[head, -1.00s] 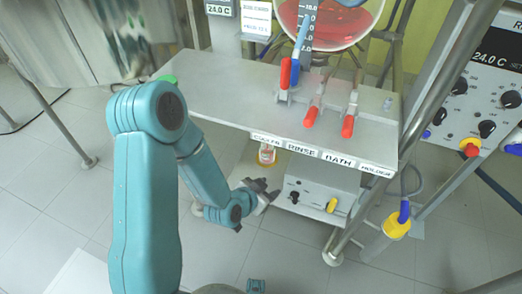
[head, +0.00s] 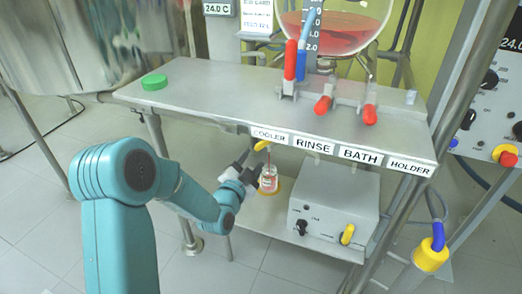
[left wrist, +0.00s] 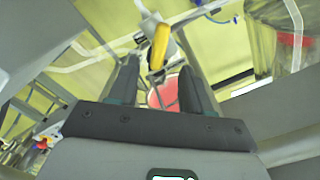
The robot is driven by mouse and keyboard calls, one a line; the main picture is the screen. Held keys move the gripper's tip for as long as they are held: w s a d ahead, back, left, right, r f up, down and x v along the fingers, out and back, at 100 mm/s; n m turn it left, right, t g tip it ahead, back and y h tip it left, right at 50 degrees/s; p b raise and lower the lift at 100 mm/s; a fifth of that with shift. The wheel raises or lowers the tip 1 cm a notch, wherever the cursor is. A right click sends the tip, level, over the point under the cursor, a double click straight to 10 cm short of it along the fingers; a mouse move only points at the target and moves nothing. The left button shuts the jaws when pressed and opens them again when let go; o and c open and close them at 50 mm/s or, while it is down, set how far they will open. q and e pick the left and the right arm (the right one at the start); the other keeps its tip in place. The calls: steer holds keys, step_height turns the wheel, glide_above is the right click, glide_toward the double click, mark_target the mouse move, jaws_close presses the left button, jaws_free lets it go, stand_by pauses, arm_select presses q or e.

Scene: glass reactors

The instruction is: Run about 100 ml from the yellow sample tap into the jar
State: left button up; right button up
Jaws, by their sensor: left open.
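The yellow tap (head: 262,145) hangs under the front edge of the upper shelf, and its yellow handle also shows in the left wrist view (left wrist: 158,45). The jar (head: 268,180) stands upright on a yellow pad on the lower shelf, below the tap. It is clear, with a pale label and reddish contents; the level is too small to read. A thin reddish line shows between tap and jar; I cannot tell if it is flowing liquid. My left gripper (head: 246,170) is open, just left of the jar and below the tap. The handle appears beyond and between its fingers.
A green cap (head: 154,82) lies on the upper shelf (head: 205,100). Red-handled valves (head: 370,114) stand there below a glass vessel (head: 345,35) of red liquid. A grey control box (head: 330,212) sits right of the jar. A metal post (head: 158,135) stands left.

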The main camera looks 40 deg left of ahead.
mark_target(262, 146)
arm_select(q)
steer(key=b+x, duration=0.1)
steer(key=x, duration=0.5)
steer(key=shift+w+f, duration=0.15)
steer(key=shift+w, duration=0.25)
steer(key=shift+w+a+b, duration=0.15)
steer(key=shift+w+b, duration=0.15)
steer(key=shift+w, duration=0.3)
arm_select(e)
steer(key=shift+w+d+f+t, duration=0.15)
steer(key=shift+w+f+t, duration=0.15)
steer(key=shift+w+f, duration=0.55)
steer(key=shift+s+f, duration=0.1)
steer(key=shift+s, duration=0.05)
arm_select(q)
jaws_close()
